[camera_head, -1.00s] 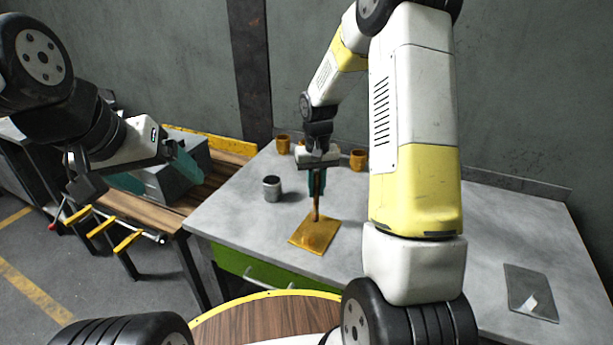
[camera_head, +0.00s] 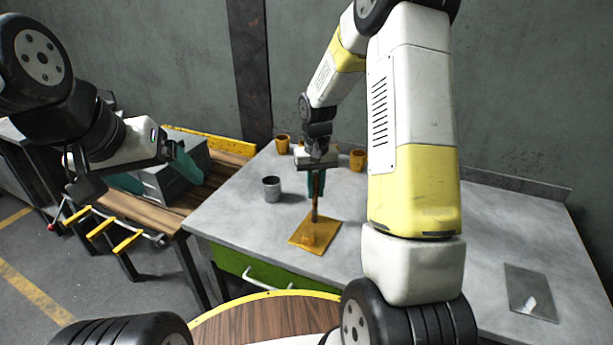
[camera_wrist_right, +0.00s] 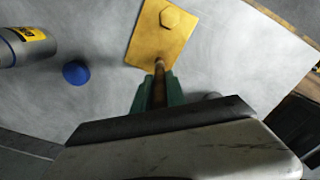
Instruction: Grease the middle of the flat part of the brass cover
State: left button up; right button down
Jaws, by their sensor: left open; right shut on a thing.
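My right gripper (camera_head: 317,186) is shut on a thin upright brush-like tool (camera_head: 315,208) with a brown handle. The tool's lower end is at the flat part, beside the boss; I cannot tell whether it touches. My left gripper (camera_head: 157,176) is open and empty, away at the left above the wooden bench.
A grey cup (camera_head: 272,189) stands left of the cover. Two brass cups (camera_head: 283,145) (camera_head: 357,160) stand at the back. A labelled can (camera_wrist_right: 28,46) and a blue round object (camera_wrist_right: 75,72) lie beyond the cover's side. A dark plate (camera_head: 530,291) lies at the right.

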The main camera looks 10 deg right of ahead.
aim_at(317, 178)
jog(key=shift+r, duration=0.1)
dwell(0.9)
jog(key=shift+w+d, duration=0.25)
jog(key=shift+w, duration=0.05)
jog(key=shift+r, duration=1.45)
